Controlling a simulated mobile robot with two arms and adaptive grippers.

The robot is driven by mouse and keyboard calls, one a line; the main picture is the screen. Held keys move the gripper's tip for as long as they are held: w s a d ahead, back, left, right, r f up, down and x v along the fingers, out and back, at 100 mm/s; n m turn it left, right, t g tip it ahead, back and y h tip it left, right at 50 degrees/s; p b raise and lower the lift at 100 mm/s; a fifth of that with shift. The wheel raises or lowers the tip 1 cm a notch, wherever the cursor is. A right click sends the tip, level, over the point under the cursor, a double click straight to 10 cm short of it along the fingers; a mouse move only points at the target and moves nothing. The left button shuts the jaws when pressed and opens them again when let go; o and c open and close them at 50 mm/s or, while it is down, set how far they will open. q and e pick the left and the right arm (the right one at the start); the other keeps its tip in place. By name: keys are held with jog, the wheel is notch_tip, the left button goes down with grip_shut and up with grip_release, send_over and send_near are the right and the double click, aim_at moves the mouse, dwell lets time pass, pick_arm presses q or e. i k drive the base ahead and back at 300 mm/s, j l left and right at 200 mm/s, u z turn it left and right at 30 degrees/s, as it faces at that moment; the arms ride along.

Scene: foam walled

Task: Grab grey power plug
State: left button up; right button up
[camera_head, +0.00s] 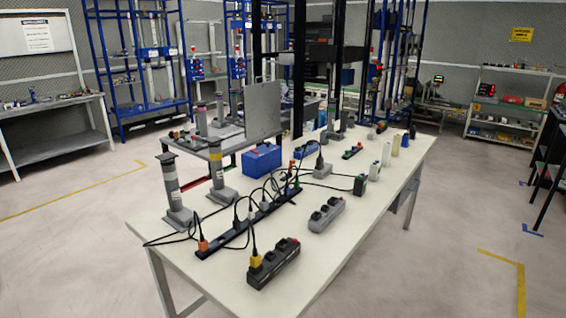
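A grey plug (320,162) on a black cord appears to stand in a small light-grey socket block (323,171) in the middle of the white table. A long black power strip (228,237) lies along the table's left side with several plugs and black cords in it. One plug near its middle (251,215) also looks greyish, but it is too small to be sure. Neither of my grippers is in view.
A dark strip with a yellow plug (256,260) lies at the table's near end. A grey strip (326,214), blue box (262,158), small green-black box (360,185) and grey posts (171,184) stand around. The white table's (345,245) near right side is bare.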

aim_at(264, 204)
jog(key=i+l, duration=0.2)
jog(key=l, duration=0.15)
jog(key=i+l, duration=0.2)
jog(key=l, duration=0.2)
jog(key=i+l+u, duration=0.1)
jog(key=l, duration=0.25)
jog(key=i, duration=0.1)
